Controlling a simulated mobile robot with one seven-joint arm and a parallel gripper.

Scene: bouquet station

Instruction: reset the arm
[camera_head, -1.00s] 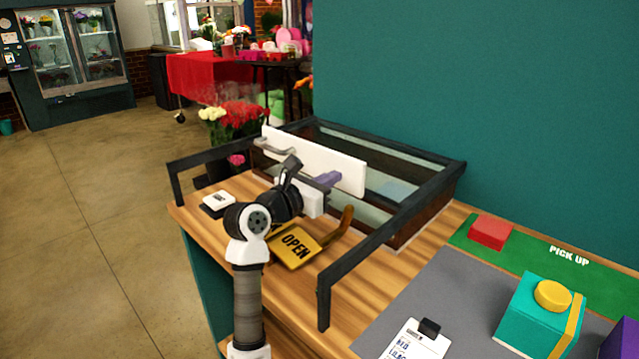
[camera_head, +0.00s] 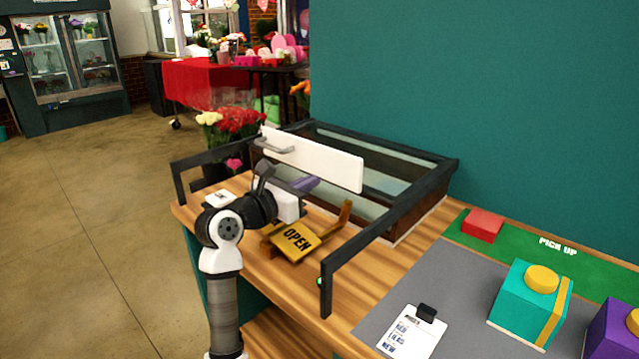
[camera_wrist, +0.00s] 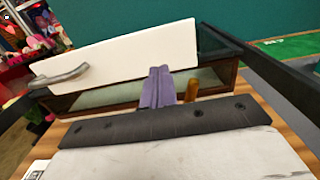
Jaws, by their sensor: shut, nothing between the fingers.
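My gripper (camera_head: 306,184) is at the end of my arm, above the wooden counter and in front of a white panel (camera_head: 318,163) with a grey handle. Its purple fingers are together and hold nothing. In the wrist view the shut fingers (camera_wrist: 157,88) point toward the white panel (camera_wrist: 120,60) and overlap its lower edge; I cannot tell whether they touch. The panel stands at the front of a dark-framed glass-sided case (camera_head: 395,205).
Black rails (camera_head: 325,290) frame the counter. A red block (camera_head: 483,225) sits on the green PICK UP strip (camera_head: 530,243). A teal box (camera_head: 530,305), a purple box (camera_head: 612,335) and a clipboard (camera_head: 412,332) lie at right. Flowers (camera_head: 232,125) stand behind. The floor at left is clear.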

